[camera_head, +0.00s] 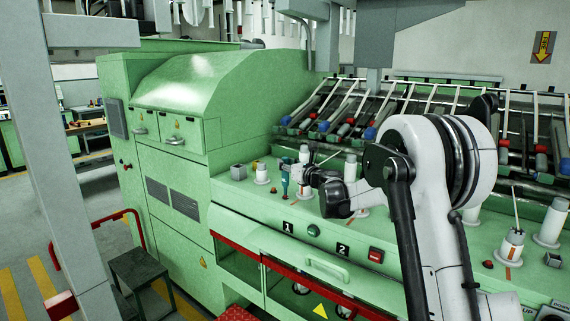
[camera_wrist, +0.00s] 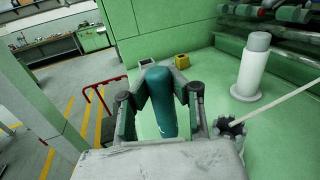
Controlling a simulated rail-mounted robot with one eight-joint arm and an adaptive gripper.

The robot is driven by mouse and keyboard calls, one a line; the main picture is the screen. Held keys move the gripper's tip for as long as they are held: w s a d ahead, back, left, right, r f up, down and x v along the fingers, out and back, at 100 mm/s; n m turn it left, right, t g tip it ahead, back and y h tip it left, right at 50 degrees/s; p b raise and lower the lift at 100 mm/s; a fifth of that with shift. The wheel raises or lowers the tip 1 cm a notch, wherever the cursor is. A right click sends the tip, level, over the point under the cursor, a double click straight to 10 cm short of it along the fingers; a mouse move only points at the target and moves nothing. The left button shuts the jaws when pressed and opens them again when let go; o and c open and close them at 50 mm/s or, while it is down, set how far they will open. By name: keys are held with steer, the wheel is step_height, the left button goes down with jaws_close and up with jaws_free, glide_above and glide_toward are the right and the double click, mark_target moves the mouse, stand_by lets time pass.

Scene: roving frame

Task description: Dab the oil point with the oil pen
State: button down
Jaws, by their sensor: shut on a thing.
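The oil pen is a teal, rounded stick (camera_wrist: 162,105), held between the two fingers of my gripper (camera_wrist: 159,95) in the wrist view. In the head view the teal pen (camera_head: 285,178) stands about upright over the left part of the green machine's ledge, with my gripper (camera_head: 291,174) around it. My gripper is shut on the pen. The pen's lower tip is not clear, so I cannot tell whether it touches the ledge. A small reddish spot (camera_head: 274,190) lies beside the pen; I cannot tell if it is the oil point.
White posts (camera_head: 350,166) stand on the ledge; one (camera_wrist: 250,68) rises right of the pen in the wrist view. A small grey box (camera_head: 238,171) and a yellow block (camera_wrist: 182,61) sit behind. Slanted bars with bobbins (camera_head: 369,133) line the back.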

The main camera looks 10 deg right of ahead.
steer(key=shift+r, duration=0.15)
stand_by(0.3)
steer(key=shift+r+p, duration=0.6)
steer(key=shift+r, duration=1.05)
steer(key=shift+f, duration=0.1)
steer(key=shift+f+b, duration=1.25)
steer(key=shift+f, duration=0.25)
steer(key=shift+f+b, duration=0.25)
steer(key=shift+b, duration=0.3)
steer(key=shift+r, duration=0.1)
steer(key=shift+r+p, duration=0.7)
steer(key=shift+r, duration=1)
